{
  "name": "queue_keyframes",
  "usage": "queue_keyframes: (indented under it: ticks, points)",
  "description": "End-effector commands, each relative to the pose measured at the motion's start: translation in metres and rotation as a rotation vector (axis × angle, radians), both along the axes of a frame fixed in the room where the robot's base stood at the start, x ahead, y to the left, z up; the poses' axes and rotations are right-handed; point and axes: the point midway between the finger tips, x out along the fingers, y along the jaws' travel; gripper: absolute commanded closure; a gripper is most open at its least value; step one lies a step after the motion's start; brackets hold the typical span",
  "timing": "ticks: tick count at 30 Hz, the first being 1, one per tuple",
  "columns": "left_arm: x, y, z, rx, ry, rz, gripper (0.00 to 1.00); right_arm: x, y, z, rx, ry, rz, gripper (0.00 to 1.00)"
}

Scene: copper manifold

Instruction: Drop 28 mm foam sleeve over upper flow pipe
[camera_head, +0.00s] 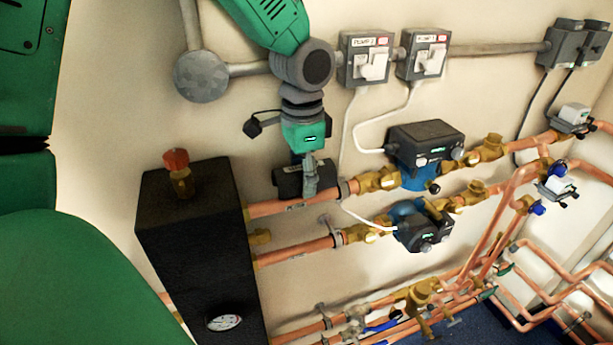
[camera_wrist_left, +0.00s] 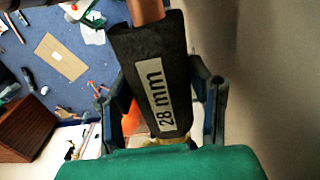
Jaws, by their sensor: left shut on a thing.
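The foam sleeve is a short black tube (camera_head: 287,182) with a white label; the label reads "28 mm" in the left wrist view (camera_wrist_left: 150,75). My left gripper (camera_head: 310,184) is shut on it, with a finger on either side in the wrist view (camera_wrist_left: 165,100). The sleeve lies along the upper flow pipe (camera_head: 264,209), between the black box and a brass valve. In the wrist view, copper pipe (camera_wrist_left: 146,11) shows in line with the sleeve's far end. I cannot tell whether the sleeve is fully seated around the pipe. My right gripper is not in view.
The black box (camera_head: 190,235) with a red-capped valve (camera_head: 178,170) stands left of the sleeve. A pump (camera_head: 422,155) is to the right, with a second pump (camera_head: 413,226) below it. A lower copper pipe (camera_head: 295,250) runs beneath. Switch boxes (camera_head: 366,60) are on the wall.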

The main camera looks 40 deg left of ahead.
Motion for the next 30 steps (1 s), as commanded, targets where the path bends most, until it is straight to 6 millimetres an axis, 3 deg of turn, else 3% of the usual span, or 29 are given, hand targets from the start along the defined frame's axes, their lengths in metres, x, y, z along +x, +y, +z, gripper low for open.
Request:
queue_keyframes:
  ticks: [15, 30]
  points:
    - [-0.002, 0.0, -0.037, -0.004, 0.0, -0.004, 0.76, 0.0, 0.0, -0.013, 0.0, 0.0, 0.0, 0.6]
    - [-0.001, -0.001, -0.043, -0.002, -0.001, -0.005, 0.76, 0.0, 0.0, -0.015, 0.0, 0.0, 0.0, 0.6]
